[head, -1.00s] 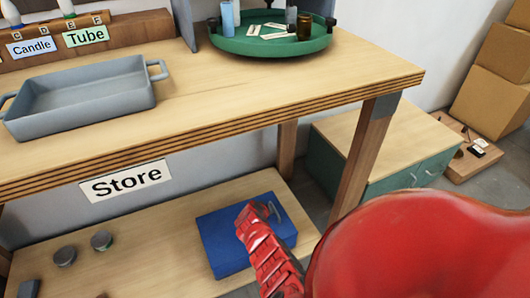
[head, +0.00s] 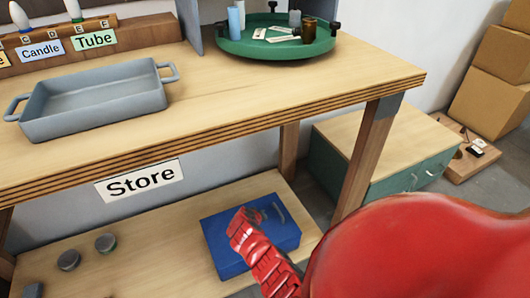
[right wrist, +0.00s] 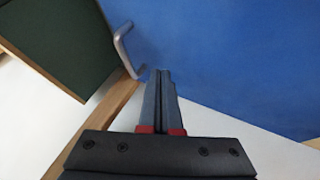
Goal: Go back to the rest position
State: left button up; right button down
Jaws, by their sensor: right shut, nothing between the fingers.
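My red right arm (head: 262,256) comes in from the lower right of the head view and reaches over the blue case (head: 213,250) on the lower shelf. The case's small grey handle (head: 279,211) shows just right of the arm's end. In the right wrist view my right gripper (right wrist: 162,73) is shut and empty, with its fingers side by side. The tips appear in front of the blue surface (right wrist: 230,60), with the grey handle (right wrist: 121,50) to their left. Whether they touch the case I cannot tell. My left gripper is in neither view.
The table (head: 300,95) overhangs the lower shelf (head: 165,255), with a leg (head: 364,160) right of the case. On top are a grey tray (head: 95,122) and a round green tray (head: 232,48). A green cabinet (head: 340,172) stands to the right. Round tins (head: 105,243) lie on the shelf.

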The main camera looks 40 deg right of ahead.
jog(key=p+v, duration=0.1)
jog(key=v, duration=0.5)
jog(key=shift+a+r+p, duration=0.2)
jog(key=shift+a+p, duration=0.1)
jog(key=shift+p, duration=0.05)
